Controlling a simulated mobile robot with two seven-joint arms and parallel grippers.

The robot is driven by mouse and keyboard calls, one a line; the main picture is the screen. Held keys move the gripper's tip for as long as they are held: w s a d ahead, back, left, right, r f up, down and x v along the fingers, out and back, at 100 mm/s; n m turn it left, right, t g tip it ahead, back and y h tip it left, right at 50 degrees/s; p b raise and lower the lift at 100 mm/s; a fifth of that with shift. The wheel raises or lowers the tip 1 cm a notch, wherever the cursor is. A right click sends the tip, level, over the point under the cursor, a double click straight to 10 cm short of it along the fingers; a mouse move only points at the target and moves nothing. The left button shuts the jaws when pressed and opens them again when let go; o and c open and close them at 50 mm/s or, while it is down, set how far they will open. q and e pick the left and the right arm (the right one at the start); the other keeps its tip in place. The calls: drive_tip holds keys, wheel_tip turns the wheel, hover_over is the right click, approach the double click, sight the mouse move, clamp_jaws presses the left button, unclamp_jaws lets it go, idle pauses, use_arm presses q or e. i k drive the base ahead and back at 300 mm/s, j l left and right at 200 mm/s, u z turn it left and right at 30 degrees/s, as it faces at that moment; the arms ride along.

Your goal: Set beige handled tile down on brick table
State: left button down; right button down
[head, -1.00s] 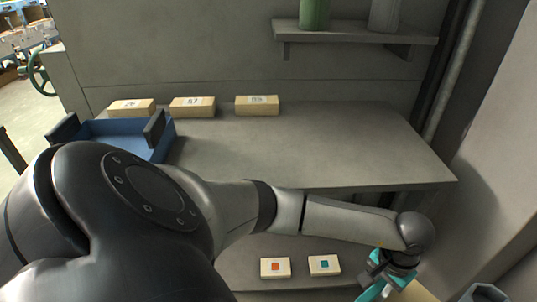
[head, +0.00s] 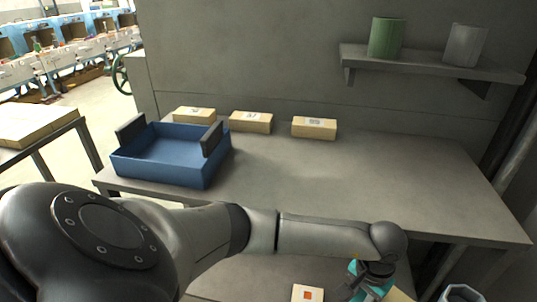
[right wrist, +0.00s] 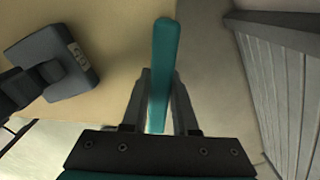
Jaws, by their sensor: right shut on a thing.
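My right gripper (head: 368,277) is low at the bottom right of the head view, below the front edge of the grey table with bricks (head: 390,190). In the right wrist view, the gripper (right wrist: 160,75) is shut on an upright teal handle (right wrist: 164,55). A wide beige surface, apparently the handled tile (right wrist: 120,35), lies behind that handle. Only a beige sliver of it (head: 400,296) shows in the head view, partly hidden by the gripper. My left gripper is not in view.
Three labelled beige bricks (head: 251,122) line the table's back. A blue tray (head: 165,170) stands at its left end; its middle and right are clear. A shelf (head: 435,62) holds two cups. A beige-topped table (head: 35,122) is far left. A lower shelf (head: 250,275) holds a red-marked tile (head: 307,293).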

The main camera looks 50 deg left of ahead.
sight(314, 179)
drive_tip(key=u, duration=0.85)
